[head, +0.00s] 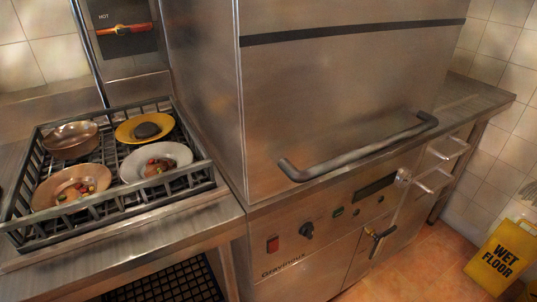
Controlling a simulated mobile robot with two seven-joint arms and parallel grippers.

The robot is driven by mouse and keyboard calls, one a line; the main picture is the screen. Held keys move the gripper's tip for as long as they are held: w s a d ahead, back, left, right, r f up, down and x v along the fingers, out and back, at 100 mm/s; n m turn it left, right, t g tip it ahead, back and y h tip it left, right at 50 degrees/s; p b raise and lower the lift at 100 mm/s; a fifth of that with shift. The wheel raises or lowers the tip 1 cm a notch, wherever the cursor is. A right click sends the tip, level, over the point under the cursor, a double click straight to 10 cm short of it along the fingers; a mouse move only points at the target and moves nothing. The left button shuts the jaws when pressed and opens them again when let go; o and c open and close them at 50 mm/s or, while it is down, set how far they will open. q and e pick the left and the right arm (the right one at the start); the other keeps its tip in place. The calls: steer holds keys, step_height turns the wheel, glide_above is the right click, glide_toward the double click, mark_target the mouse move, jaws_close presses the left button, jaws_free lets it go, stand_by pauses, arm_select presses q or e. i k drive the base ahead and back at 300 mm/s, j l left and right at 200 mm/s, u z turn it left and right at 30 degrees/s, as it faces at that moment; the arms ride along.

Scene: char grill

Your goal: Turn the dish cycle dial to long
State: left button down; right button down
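The dish cycle dial (306,230) is a small dark round knob on the lower front panel of the steel dishwasher (345,110). It sits between a red switch (272,244) and a small dark button (338,212). The dial's markings are too small to read, so I cannot tell which cycle it points to. Nothing covers the dial. Neither of my grippers can be made out in the head view.
The dishwasher's long bar handle (360,150) juts out above the panel. A dark display (374,188) lies right of the dial. A rack (110,208) with several dirty dishes stands on the left counter. A yellow wet floor sign (498,258) stands at right.

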mark_target(307, 230)
steer(key=k+l+u, duration=0.25)
steer(key=k+l, duration=0.25)
steer(key=l, duration=0.25)
steer(key=k+l+u, duration=0.25)
steer(key=k+l, duration=0.3)
steer(key=l, duration=0.15)
